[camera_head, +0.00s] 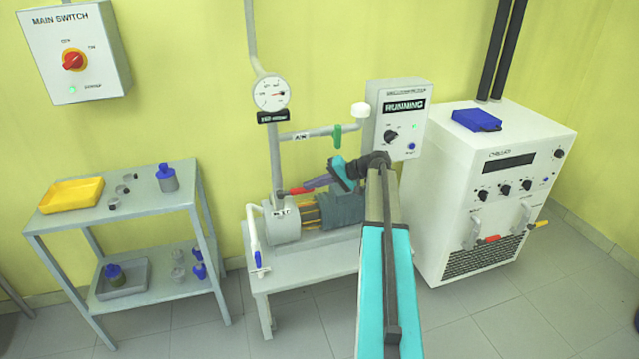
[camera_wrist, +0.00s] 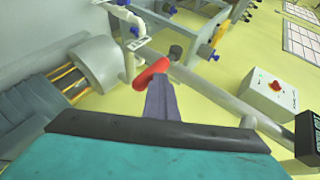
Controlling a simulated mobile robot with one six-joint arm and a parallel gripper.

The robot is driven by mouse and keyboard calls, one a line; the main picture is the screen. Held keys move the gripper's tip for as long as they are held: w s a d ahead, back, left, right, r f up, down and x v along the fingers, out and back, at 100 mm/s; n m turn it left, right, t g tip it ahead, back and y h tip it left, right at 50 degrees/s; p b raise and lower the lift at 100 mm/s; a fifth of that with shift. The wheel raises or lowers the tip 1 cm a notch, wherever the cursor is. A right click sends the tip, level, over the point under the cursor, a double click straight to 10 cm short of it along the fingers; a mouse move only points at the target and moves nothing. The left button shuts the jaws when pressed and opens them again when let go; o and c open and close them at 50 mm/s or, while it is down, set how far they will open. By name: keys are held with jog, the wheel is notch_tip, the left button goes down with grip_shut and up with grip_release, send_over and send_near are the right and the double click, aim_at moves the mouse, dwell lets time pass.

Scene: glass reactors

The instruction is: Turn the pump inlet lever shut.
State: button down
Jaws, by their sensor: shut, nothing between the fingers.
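The red lever (camera_head: 299,191) sits low on the vertical pipe (camera_head: 274,160) above the pump (camera_head: 283,224). In the head view it points sideways to the right of the pipe. In the wrist view the red lever (camera_wrist: 152,71) lies at a slant just beyond my fingertips. My gripper (camera_head: 311,184) is shut and empty, with its purple-grey fingers at the lever's free end. In the wrist view my gripper (camera_wrist: 157,86) overlaps the near edge of the lever. I cannot tell whether they touch.
A gauge (camera_head: 271,93) tops the pipe. A side branch carries a green lever (camera_head: 338,136). The pump control box (camera_head: 399,113) reads RUNNING. A chiller (camera_head: 489,185) stands right, a shelf cart (camera_head: 115,208) left. The main switch box (camera_head: 75,48) is on the wall.

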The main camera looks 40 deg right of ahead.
jog(key=a+r+v, duration=0.1)
jog(key=r+v, duration=0.1)
jog(key=v, duration=1)
jog(key=shift+w, duration=0.25)
jog(key=shift+d+r, duration=0.1)
